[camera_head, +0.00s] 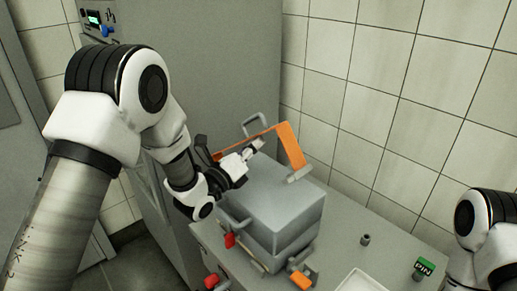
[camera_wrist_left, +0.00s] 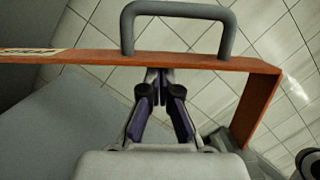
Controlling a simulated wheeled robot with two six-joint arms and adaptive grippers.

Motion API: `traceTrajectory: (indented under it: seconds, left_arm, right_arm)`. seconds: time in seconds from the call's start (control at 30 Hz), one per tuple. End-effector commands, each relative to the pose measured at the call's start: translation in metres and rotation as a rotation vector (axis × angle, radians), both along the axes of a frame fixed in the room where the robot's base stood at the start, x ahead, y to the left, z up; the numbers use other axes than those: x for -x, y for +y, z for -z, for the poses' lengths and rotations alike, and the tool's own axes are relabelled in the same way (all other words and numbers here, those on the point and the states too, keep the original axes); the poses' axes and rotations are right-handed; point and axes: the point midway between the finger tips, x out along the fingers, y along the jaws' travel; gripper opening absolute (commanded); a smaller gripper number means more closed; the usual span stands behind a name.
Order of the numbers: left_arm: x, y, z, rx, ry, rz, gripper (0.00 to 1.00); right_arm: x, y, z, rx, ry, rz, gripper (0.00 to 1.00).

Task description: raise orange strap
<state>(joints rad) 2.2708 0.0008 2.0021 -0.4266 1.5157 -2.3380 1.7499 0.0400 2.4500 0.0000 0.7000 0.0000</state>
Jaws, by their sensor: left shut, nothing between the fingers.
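The orange strap (camera_head: 289,143) stands as an angular arch above the grey box (camera_head: 286,203) in the head view. In the left wrist view the strap (camera_wrist_left: 100,59) runs across the picture and bends down at the right; a grey handle (camera_wrist_left: 180,9) rises behind it. My left gripper (camera_head: 257,146) is near the strap, above the box's far left side. In the left wrist view its fingers (camera_wrist_left: 160,84) are shut and empty, with tips close to the strap's near edge; I cannot tell whether they touch it. My right gripper is out of view.
The box stands on a grey table (camera_head: 345,228), with a red latch (camera_head: 229,240) and an orange latch (camera_head: 301,280) low on it. A small grey cylinder (camera_head: 365,239), a white tray (camera_head: 362,284) and a green PIN block (camera_head: 424,267) are to the right. A tall grey cabinet (camera_head: 215,70) stands behind.

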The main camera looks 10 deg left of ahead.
Motion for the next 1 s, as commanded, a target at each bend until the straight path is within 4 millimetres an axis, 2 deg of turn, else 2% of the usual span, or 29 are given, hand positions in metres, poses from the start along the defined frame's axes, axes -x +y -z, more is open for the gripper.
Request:
traceTrajectory:
  seconds: [0.27, 0.5, 0.8, 1.0]
  left_arm:
    - [-0.024, 0.038, -0.02, 0.142, 0.088, -0.004, 0.0]
    - [-0.056, 0.084, -0.032, 0.316, 0.203, -0.004, 0.0]
    - [-0.09, 0.136, -0.029, 0.516, 0.341, -0.003, 0.0]
    - [-0.102, 0.154, -0.023, 0.566, 0.375, -0.002, 0.0]
  right_arm:
    - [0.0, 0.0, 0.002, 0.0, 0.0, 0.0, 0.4]
    - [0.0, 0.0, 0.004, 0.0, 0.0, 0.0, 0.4]
    - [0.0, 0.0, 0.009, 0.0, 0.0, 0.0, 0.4]
    - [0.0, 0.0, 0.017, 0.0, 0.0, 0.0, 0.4]
